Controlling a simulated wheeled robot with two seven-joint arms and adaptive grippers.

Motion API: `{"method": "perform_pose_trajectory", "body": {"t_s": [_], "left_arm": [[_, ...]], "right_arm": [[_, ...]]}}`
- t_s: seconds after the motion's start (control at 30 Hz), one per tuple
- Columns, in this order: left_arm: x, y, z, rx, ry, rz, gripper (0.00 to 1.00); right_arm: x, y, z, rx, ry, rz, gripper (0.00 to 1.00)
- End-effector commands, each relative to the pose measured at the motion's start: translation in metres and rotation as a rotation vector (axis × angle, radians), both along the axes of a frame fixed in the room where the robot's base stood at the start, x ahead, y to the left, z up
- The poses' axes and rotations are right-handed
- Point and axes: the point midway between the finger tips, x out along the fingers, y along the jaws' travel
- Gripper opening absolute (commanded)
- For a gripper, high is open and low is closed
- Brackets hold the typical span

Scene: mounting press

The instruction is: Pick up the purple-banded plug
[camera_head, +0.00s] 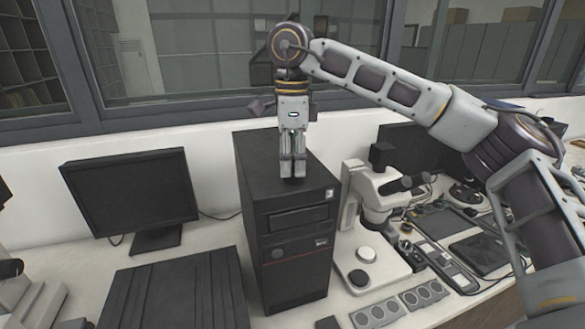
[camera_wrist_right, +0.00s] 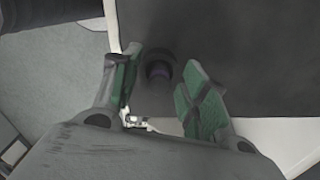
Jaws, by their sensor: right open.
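The purple-banded plug (camera_wrist_right: 158,70) is a small dark upright cylinder with a dull purple band, seen from above in the right wrist view. It stands on the dark top of the computer tower (camera_head: 255,165). My right gripper (camera_head: 292,176) points down over the tower top. In the right wrist view its green-padded fingers (camera_wrist_right: 157,86) are apart, one on each side of the plug, with visible gaps. In the head view the fingers largely hide the plug.
A white microscope (camera_head: 372,195) stands right of the tower, with trays and small parts (camera_head: 430,240) beyond it. A black monitor (camera_head: 132,195) and a flat dark case (camera_head: 180,290) are on the left. The window wall is close behind the tower.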

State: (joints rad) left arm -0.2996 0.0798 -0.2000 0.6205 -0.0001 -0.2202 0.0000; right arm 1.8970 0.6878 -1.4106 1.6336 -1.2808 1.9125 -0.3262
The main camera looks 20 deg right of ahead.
Motion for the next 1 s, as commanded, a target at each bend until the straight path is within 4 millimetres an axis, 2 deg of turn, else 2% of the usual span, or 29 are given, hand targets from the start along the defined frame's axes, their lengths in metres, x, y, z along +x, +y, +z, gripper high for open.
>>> {"method": "perform_pose_trajectory", "body": {"t_s": [0.33, 0.67, 1.0], "left_arm": [[-0.0003, 0.0001, -0.0002, 0.0, 0.0, 0.0, 0.0], [-0.0005, 0.0001, -0.0002, 0.0, 0.001, 0.0, 0.0], [-0.0007, 0.0001, -0.0004, 0.0, 0.001, 0.0, 0.0]], "right_arm": [[-0.0001, 0.0001, 0.0001, 0.0, 0.0, 0.0, 0.43], [-0.0001, 0.0001, 0.0002, 0.0, 0.0, 0.0, 0.0], [-0.0001, 0.0002, 0.001, 0.0, 0.0, 0.0, 0.0]]}}
